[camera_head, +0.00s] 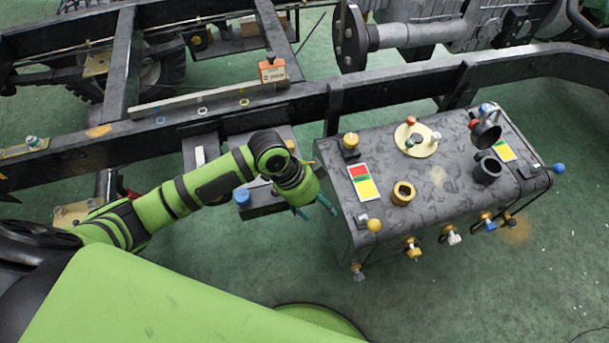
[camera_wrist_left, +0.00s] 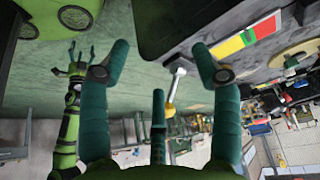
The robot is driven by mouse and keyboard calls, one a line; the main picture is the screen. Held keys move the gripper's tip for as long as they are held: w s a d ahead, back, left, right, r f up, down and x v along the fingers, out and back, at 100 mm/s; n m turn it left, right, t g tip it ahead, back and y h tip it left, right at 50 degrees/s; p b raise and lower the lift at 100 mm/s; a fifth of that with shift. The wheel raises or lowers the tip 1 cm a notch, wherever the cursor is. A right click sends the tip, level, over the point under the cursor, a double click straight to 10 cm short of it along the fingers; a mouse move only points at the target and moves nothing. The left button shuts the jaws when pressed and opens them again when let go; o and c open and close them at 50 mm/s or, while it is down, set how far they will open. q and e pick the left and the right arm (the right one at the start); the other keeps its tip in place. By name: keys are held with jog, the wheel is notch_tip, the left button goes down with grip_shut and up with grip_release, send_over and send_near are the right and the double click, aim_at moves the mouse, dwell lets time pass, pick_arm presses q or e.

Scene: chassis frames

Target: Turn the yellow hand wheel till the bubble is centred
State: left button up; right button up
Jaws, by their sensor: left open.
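My left gripper (camera_head: 318,207) is open and empty at the left end of the dark grey tank (camera_head: 385,170). Its spread fingers also frame the left wrist view (camera_wrist_left: 162,65). A small yellow ball (camera_head: 374,225) is just right of it; in the left wrist view a white rod with a yellow end (camera_wrist_left: 171,107) shows between the fingers, not touched. A pale yellow disc (camera_head: 424,148) with coloured knobs and a yellow ring (camera_head: 403,200) sit on the tank. I cannot tell which part is the hand wheel. No bubble can be made out. My right gripper (camera_wrist_left: 80,52) is open and empty.
A yellow knob (camera_head: 350,141), a red-and-yellow label (camera_head: 364,182) and black cups (camera_head: 487,170) are on the tank. Several valves (camera_head: 412,247) line its front side. The black chassis rail (camera_head: 400,90) runs behind it. The green floor in front is clear.

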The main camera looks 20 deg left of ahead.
pick_arm(q)
jog(key=w+a+r, duration=0.2)
jog(key=w+a, duration=0.6)
jog(key=shift+m, duration=0.4)
jog(key=shift+s+x, duration=0.2)
jog(key=shift+x, duration=2.95)
jog(key=shift+a+f, duration=0.1)
jog(key=shift+a, duration=0.05)
jog(key=c, duration=1.1)
